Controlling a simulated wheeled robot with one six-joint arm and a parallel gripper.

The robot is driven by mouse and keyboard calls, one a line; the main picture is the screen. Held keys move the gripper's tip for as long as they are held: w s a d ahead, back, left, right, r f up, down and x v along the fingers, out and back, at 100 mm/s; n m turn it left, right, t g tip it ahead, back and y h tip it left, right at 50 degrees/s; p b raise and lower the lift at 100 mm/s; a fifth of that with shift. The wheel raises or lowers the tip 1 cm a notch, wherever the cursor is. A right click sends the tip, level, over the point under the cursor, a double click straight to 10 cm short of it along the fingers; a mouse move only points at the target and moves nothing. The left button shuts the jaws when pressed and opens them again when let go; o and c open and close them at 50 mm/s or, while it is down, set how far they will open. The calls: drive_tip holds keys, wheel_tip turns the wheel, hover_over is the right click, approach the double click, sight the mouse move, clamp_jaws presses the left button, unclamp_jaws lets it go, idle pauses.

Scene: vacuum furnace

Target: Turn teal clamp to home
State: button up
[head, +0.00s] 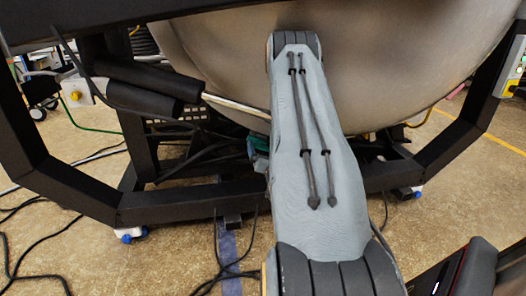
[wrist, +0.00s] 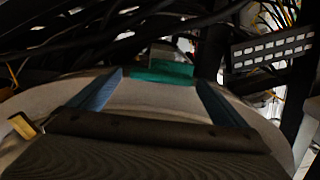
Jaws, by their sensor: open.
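The teal clamp (wrist: 162,74) shows in the wrist view as a teal band, just beyond and between my fingertips. A dull grey-green part rises behind its top edge. My gripper (wrist: 159,80) is open, with one blue finger on each side and nothing held between them. I cannot tell whether either finger touches the clamp. In the head view my own arm covers the gripper. A small teal patch shows at the arm's left edge there, and I cannot tell which part it is. The clamp's turn angle is not clear.
The large rounded grey furnace vessel (head: 400,60) hangs above a black frame (head: 75,195). Dark cables (wrist: 75,40) crowd behind the clamp, with a slotted metal rail (wrist: 272,48) at the right. A metal rod (head: 235,105) runs left of my arm. Loose cables lie on the floor.

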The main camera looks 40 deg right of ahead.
drive_tip(key=shift+x, duration=0.85)
drive_tip(key=shift+a, duration=0.1)
